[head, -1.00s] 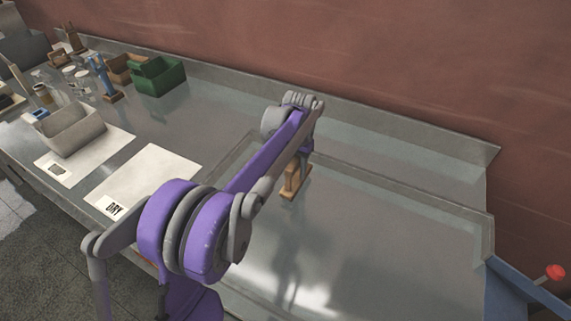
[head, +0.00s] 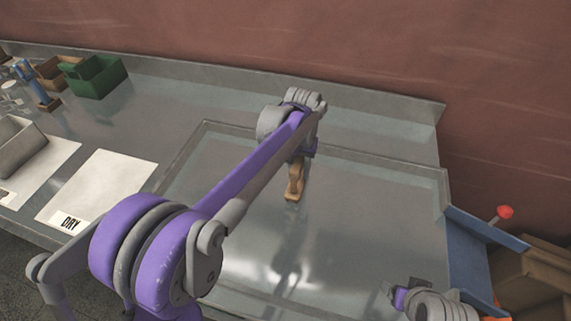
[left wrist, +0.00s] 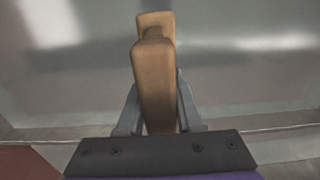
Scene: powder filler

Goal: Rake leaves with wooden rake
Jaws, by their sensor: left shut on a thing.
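My left gripper (head: 299,155) is shut on the wooden rake (head: 294,186), a light brown wooden piece that hangs below it over the metal tray area. In the left wrist view the rake (left wrist: 156,80) stands between the two grey fingers (left wrist: 160,112). Part of the rake is hidden by the gripper, and I cannot tell whether its end touches the surface. My right gripper (head: 402,296) is at the bottom right of the head view, apart from the rake; its fingers are too small to read. I see no leaves in these frames.
A white sheet marked DRY (head: 98,188) lies left of the tray area (head: 345,225). A grey bin (head: 22,150), a green box (head: 96,77) and a blue stand (head: 35,84) are further left. A blue chute (head: 470,245) with a red knob (head: 505,211) is at right. The tray looks clear.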

